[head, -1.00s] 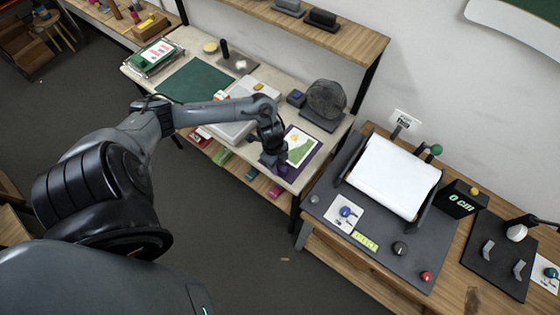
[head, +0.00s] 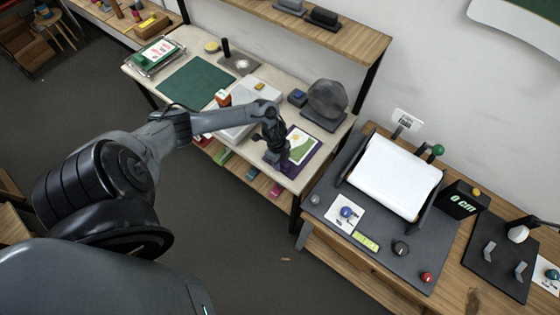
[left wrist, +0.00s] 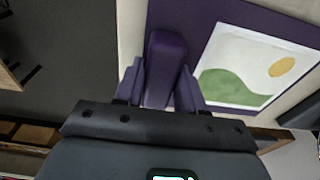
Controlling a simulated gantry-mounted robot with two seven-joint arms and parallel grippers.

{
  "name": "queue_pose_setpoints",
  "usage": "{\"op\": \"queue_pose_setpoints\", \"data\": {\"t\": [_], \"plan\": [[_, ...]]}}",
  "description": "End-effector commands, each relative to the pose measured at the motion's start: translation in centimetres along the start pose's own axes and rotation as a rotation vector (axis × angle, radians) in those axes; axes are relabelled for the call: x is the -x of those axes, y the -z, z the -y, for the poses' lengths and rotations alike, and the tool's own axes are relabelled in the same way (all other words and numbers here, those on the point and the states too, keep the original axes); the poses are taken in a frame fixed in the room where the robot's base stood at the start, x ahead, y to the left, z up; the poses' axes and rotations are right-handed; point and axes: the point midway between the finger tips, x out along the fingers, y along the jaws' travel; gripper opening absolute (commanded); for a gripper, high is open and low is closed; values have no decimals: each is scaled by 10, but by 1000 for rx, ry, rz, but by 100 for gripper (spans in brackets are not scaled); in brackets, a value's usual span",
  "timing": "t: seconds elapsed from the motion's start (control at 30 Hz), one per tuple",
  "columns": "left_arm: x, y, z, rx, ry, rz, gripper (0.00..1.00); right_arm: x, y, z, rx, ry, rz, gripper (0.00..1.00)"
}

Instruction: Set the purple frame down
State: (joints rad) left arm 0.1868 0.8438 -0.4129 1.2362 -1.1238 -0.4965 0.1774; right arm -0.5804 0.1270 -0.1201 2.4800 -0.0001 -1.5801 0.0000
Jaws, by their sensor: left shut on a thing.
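The purple frame (head: 311,160) is a flat purple board with a white picture of a green hill and a yellow sun. In the head view it is at the right end of the pale worktable (head: 262,84), near the front edge. My left gripper (head: 277,161) is at its left side. In the left wrist view the gripper's fingers (left wrist: 161,88) are shut on the frame's raised purple grip (left wrist: 165,62), and the frame (left wrist: 209,18) extends to the right. I cannot tell whether its underside touches the table. My right gripper is not in view.
A grey round stone-like disc (head: 328,98) on a dark base stands just behind the frame. A green mat (head: 196,81) lies further left on the table. A wooden bench with a white-topped press (head: 391,180) stands to the right, across a narrow gap.

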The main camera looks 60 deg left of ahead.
Motion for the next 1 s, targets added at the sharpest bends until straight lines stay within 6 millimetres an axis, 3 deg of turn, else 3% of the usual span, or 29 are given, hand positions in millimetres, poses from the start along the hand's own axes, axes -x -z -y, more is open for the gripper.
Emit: {"op": "queue_pose_setpoints", "data": {"t": [0.2,0.23,0.4,0.77,1.0], "plan": [[-2,0,0,0,0,0,5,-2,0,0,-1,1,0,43],[-2,0,0,0,0,0,40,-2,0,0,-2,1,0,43],[-1,0,0,0,0,0,64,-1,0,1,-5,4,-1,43],[3,0,0,0,1,0,64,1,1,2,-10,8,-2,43],[32,0,1,-3,3,0,64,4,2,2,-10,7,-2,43]]}}
